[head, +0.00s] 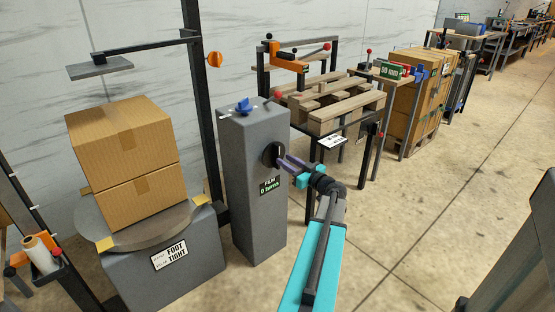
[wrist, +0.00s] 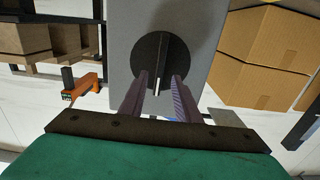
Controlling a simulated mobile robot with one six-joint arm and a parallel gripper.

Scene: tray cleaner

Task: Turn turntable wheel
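The turntable wheel is a round black disc (head: 269,154) on the front of a grey post (head: 262,215). Below it a label (head: 269,185) reads "FILM 0 turns". In the wrist view the wheel (wrist: 160,52) is straight ahead, with a short white mark low on its face. My gripper (head: 281,161) is at the wheel; it shows in the wrist view (wrist: 157,84) with its two purple fingers apart, one on each side of the white mark. I see nothing held between them. I cannot tell whether the fingertips touch the wheel.
A round turntable (head: 150,232) carries two stacked cardboard boxes (head: 125,145) left of the post. A blue knob (head: 243,106) sits on the post's top. A pallet rack (head: 345,125) stands close behind, right of the post. The floor (head: 430,220) at right is clear.

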